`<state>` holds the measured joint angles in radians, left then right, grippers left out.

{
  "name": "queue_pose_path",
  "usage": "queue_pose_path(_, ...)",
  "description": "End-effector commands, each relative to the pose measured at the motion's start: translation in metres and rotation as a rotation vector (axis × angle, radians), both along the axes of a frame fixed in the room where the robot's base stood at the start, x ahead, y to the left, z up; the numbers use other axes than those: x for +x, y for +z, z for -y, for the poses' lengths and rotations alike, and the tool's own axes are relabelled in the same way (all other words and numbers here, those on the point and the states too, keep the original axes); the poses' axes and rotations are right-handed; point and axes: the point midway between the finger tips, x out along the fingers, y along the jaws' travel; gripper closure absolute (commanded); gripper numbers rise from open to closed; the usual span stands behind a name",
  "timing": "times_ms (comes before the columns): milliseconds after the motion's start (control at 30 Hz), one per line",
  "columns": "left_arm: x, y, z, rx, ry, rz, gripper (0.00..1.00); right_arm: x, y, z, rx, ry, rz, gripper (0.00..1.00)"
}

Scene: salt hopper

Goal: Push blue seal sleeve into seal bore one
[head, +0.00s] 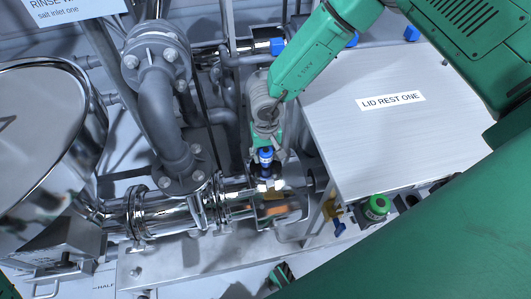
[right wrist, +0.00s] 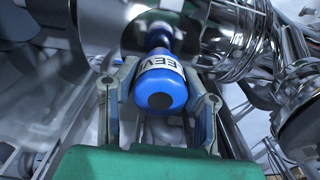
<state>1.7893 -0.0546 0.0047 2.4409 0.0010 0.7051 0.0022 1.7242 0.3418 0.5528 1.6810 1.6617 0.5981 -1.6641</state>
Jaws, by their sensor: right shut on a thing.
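The blue seal sleeve (head: 266,154) has a white label band and stands out of the shiny metal pipe housing (head: 281,210) at the right end of the pipe run. My right gripper (head: 266,148) comes from above and is shut on the sleeve. In the right wrist view, the sleeve (right wrist: 160,92) sits between the two fingers, its rounded end with a dark centre towards me. Its narrow dark blue stem reaches the polished metal cylinder (right wrist: 120,25). The mouth of the seal bore is hidden, so I cannot tell how deep the sleeve sits. My left gripper is not clearly in view.
The lid rest table (head: 375,130) is close on the right, its top clear apart from its label. A flanged grey pipe (head: 163,110) stands left of my gripper. A green-capped fitting (head: 376,206) and a blue-handled valve (head: 338,226) are at the lower right.

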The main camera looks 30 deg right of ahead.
Motion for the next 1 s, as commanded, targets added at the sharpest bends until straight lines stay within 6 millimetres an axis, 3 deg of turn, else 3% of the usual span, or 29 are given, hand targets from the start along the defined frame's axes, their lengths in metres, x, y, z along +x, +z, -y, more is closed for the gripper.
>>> queue_pose_path(1000, 0.000, -0.009, 0.000, 0.000, 0.000, 0.000, 0.19, 0.000, -0.017, 0.000, 0.000, 0.000, 0.000, 1.00)
